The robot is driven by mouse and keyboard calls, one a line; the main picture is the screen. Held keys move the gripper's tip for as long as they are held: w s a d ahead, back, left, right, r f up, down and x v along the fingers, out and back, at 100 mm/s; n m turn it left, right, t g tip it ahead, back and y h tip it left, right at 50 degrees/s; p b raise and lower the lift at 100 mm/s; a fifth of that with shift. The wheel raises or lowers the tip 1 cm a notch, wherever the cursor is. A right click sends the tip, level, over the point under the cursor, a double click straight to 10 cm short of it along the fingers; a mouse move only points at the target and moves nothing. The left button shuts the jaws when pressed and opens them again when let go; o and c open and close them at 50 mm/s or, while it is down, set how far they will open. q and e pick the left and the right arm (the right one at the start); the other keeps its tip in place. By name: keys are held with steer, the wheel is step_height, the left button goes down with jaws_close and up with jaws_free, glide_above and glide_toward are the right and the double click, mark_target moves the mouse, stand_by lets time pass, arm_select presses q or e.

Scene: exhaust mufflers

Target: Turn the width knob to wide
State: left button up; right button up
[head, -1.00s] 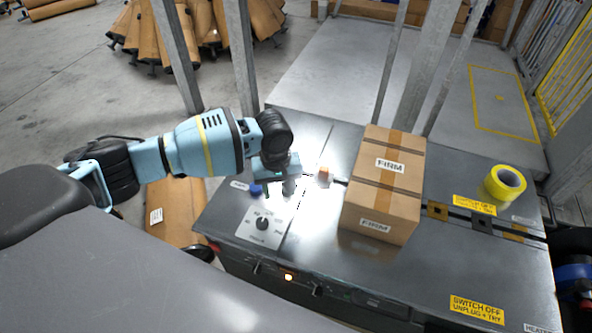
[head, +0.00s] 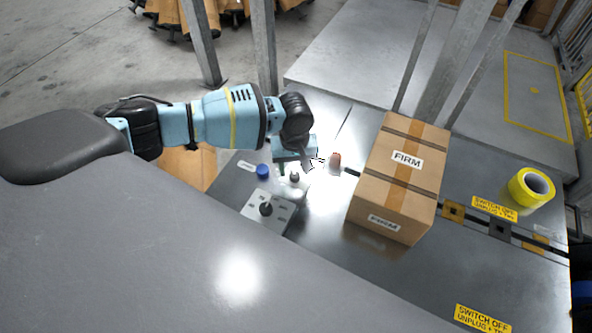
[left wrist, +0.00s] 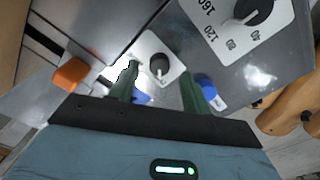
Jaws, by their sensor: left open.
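A small dark knob (head: 295,177) on a pale plate stands on the machine top under my left gripper (head: 296,167). In the left wrist view this knob (left wrist: 159,66) sits between and beyond the two green fingers of my left gripper (left wrist: 160,62), which are apart and hold nothing. Whether they touch it I cannot tell. A larger black knob (head: 266,208) on a white plate stands nearer; in the left wrist view its dial (left wrist: 243,20) reads 40 to 160. I cannot read which knob is labelled width. My right gripper is not in view.
A blue button (head: 263,171) stands left of the small knob, an orange-brown block (head: 335,160) to its right. A cardboard box (head: 400,180) and yellow tape roll (head: 531,188) stand further right. Metal posts (head: 264,45) rise behind.

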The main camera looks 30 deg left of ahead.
arm_select(q)
steer(key=shift+f, duration=1.05)
steer(key=c, duration=1)
